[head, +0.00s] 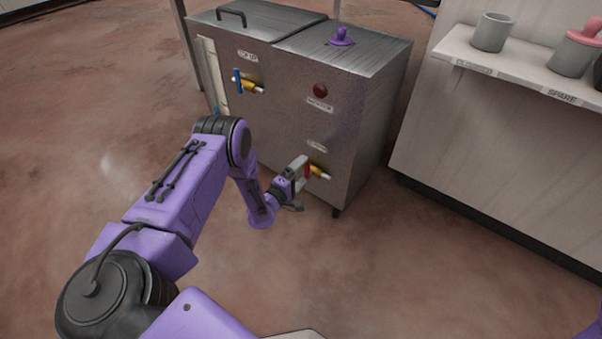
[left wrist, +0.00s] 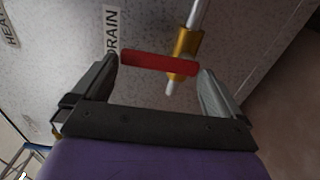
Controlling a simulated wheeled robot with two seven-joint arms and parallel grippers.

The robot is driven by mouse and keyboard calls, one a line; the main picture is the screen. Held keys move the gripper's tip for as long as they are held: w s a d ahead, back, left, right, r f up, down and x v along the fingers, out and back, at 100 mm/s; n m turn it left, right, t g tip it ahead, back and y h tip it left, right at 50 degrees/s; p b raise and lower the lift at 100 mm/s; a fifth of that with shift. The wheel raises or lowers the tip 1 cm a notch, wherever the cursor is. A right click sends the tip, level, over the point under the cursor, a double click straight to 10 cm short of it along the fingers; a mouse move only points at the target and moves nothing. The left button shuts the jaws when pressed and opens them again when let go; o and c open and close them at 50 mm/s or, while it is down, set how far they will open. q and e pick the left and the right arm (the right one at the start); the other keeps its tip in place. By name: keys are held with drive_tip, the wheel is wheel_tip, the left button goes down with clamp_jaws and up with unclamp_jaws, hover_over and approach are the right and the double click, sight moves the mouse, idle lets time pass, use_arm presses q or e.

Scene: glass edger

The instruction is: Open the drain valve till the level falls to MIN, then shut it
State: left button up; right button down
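The drain valve has a red lever (left wrist: 160,63) on a brass body (left wrist: 186,42), low on the front of the steel tank (head: 285,110). In the left wrist view the lever lies crosswise to the valve's pipe, beside the DRAIN label (left wrist: 111,30). My left gripper (left wrist: 160,68) is open, its fingers at either end of the lever; I cannot tell whether they touch it. In the head view the left gripper (head: 302,167) is at the drain valve (head: 316,171) and partly covers it. A pale upright gauge strip (head: 209,72) is at the tank's left; its level is unreadable. My right gripper is out of view.
A second valve with a blue lever (head: 238,80) sits higher on the tank front, and a red round button or lamp (head: 320,90) is right of it. A shelf (head: 500,66) with grey cups stands at the right. The floor (head: 400,270) before the tank is clear.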

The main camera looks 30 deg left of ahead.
use_arm(q)
drive_tip(key=s+p, duration=0.3)
drive_tip(key=s, duration=0.7)
drive_tip(key=shift+s+a+p, duration=0.3)
drive_tip(key=shift+p, duration=0.05)
